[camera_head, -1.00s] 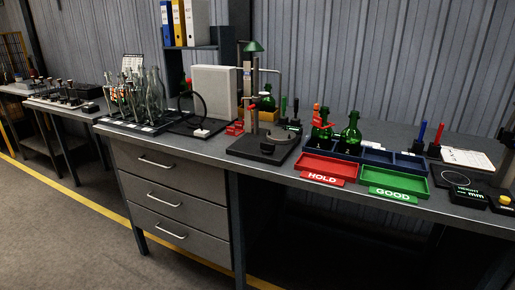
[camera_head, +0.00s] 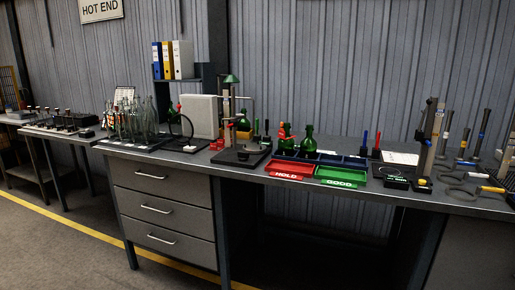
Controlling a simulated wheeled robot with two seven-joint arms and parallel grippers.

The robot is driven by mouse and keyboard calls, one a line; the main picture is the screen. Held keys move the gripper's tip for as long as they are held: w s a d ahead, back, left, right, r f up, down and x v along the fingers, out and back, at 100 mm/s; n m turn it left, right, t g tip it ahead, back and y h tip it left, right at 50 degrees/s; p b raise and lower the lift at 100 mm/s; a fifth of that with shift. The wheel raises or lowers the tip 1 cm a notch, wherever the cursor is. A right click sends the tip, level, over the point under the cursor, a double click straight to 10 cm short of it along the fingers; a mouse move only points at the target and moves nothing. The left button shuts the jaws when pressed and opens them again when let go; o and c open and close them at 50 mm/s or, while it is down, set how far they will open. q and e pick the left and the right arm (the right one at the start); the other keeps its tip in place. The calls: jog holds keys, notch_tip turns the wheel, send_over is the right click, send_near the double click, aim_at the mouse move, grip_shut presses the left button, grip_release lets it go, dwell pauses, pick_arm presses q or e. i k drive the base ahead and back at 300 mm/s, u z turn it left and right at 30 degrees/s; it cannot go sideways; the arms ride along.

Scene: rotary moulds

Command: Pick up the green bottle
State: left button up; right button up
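Several green bottles stand on the grey workbench (camera_head: 330,187). One green bottle (camera_head: 308,141) stands upright in the blue divided tray (camera_head: 349,162) behind the red and green trays. Another green bottle (camera_head: 285,143) stands just left of it, partly covered by an orange-red item (camera_head: 285,131). A third green bottle (camera_head: 244,124) stands further back, near the gauge stand. Neither of my grippers shows in the head view.
The red HOLD tray (camera_head: 290,168) and green GOOD tray (camera_head: 341,175) lie at the bench's front edge. A dark gauge stand (camera_head: 238,156) is left of them. Clear bottles (camera_head: 148,118) stand at the left. Upright tools (camera_head: 463,143) and a post stand (camera_head: 430,135) fill the right.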

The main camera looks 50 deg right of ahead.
aim_at(285, 147)
jog(key=u, duration=0.15)
jog(key=i, duration=2)
jog(key=z, duration=1.15)
jog(key=i, duration=1.05)
jog(key=z, duration=1.2)
